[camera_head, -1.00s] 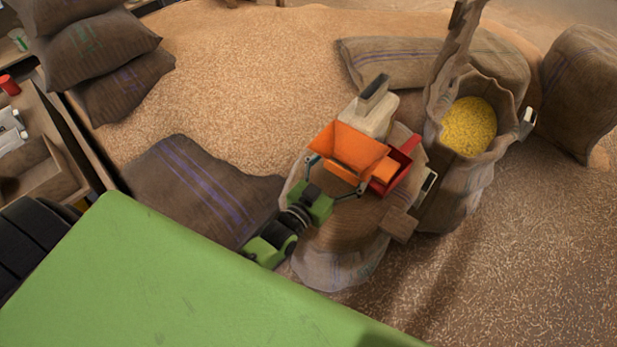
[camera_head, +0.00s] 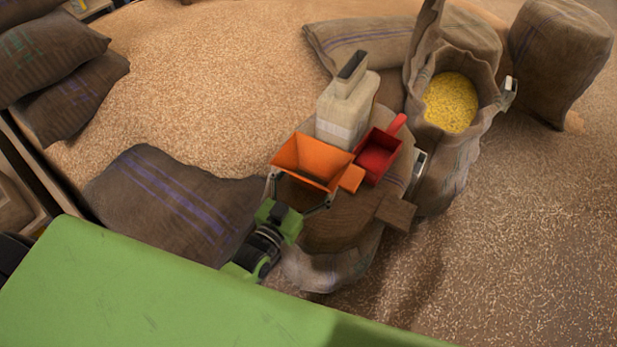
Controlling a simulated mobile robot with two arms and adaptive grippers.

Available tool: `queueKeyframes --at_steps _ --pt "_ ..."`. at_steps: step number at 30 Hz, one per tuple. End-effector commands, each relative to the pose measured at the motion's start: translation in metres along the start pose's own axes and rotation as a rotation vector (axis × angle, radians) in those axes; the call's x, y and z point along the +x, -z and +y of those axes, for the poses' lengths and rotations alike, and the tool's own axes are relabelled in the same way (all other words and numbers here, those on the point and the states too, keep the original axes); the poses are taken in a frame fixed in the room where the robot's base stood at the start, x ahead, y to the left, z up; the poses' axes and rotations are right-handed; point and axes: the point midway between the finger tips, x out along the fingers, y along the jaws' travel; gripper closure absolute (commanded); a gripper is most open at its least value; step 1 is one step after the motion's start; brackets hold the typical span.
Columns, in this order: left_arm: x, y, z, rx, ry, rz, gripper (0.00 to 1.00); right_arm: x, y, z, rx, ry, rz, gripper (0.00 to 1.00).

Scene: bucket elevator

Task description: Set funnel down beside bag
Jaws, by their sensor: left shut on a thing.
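The orange funnel (camera_head: 309,163) is held in my left gripper (camera_head: 301,192), whose fingers close on its near side. The funnel is over the left part of a filled sack top (camera_head: 345,222), beside a red scoop. Whether its underside touches the sack cannot be told. An open burlap bag (camera_head: 447,150) filled with yellow grain (camera_head: 451,101) stands upright to the right. My right gripper is not in view.
The red scoop (camera_head: 377,157) and a beige container (camera_head: 346,112) stand close to the funnel. A brown block (camera_head: 396,213) sits at the sack's right edge. A closed sack (camera_head: 170,205) lies left. Loose grain covers the floor, with free room at lower right.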

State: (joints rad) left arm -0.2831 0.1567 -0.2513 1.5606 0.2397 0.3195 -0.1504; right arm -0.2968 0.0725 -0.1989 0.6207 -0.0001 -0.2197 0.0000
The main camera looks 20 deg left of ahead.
Motion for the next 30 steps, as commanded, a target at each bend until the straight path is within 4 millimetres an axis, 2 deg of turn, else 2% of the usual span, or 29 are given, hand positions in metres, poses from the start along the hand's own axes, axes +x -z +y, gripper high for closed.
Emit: queueKeyframes --at_steps 7,8,9,17,20,23,30 --pt "0.0 -0.004 0.0 0.0 0.0 0.001 0.37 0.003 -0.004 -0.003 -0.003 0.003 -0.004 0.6" --pt "0.0 -0.004 0.0 0.0 0.0 0.0 0.08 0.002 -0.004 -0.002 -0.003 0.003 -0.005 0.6" --pt "0.0 -0.004 0.0 0.0 0.0 0.0 0.0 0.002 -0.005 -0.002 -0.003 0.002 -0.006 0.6" --pt "0.0 -0.003 0.0 0.0 0.0 0.0 0.0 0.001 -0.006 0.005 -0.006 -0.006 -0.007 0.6" --pt "0.0 0.004 0.0 0.0 0.0 0.0 0.0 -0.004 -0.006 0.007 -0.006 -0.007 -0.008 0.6" --pt "-0.014 -0.001 0.0 0.0 0.0 -0.004 0.0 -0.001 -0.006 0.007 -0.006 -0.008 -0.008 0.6" --pt "-0.065 -0.002 0.0 0.001 -0.001 -0.006 0.0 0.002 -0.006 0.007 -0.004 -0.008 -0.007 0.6"
